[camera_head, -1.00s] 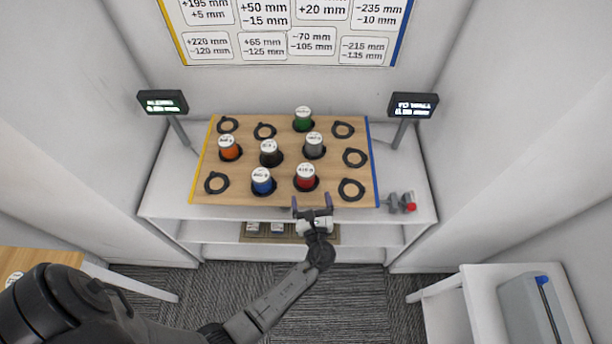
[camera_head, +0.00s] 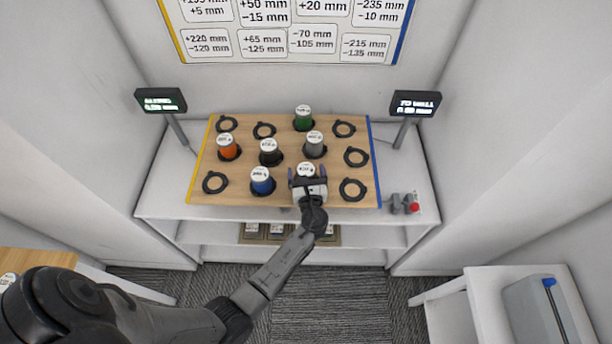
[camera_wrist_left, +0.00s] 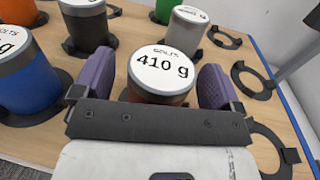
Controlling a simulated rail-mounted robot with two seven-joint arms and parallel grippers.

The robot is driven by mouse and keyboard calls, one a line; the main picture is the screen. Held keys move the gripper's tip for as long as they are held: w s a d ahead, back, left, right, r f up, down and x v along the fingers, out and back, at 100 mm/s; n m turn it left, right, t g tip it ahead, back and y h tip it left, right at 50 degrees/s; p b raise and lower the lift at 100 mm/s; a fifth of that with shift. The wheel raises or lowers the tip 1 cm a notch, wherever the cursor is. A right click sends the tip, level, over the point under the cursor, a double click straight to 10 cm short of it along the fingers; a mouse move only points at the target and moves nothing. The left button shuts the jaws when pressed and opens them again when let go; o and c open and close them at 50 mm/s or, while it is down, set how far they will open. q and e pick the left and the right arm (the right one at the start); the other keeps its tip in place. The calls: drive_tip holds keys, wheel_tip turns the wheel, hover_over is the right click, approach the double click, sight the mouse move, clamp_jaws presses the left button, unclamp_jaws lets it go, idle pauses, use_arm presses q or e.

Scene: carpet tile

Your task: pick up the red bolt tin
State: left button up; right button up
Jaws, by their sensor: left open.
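The red bolt tin (camera_head: 306,170) stands upright on the wooden board, mostly hidden behind my left gripper in the head view; its white lid shows. In the left wrist view the tin (camera_wrist_left: 162,72) has a white lid reading "BOLTS 410 g" and a reddish side below the rim. My left gripper (camera_head: 307,177) is open at the tin. In the wrist view its two purple fingers (camera_wrist_left: 155,80) stand one on each side of the tin, with a small gap visible at the right. Whether either finger touches it is unclear. My right gripper is not in view.
A blue tin (camera_head: 262,182) stands close on the left, with black (camera_head: 269,152) and grey (camera_head: 314,146) tins behind. An empty black ring (camera_head: 352,190) lies to the right on the board (camera_head: 232,192). A red-button device (camera_head: 405,204) sits beside the board.

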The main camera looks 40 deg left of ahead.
use_arm(q)
drive_tip(key=shift+w+a, duration=0.15)
drive_tip(key=c, duration=1.3)
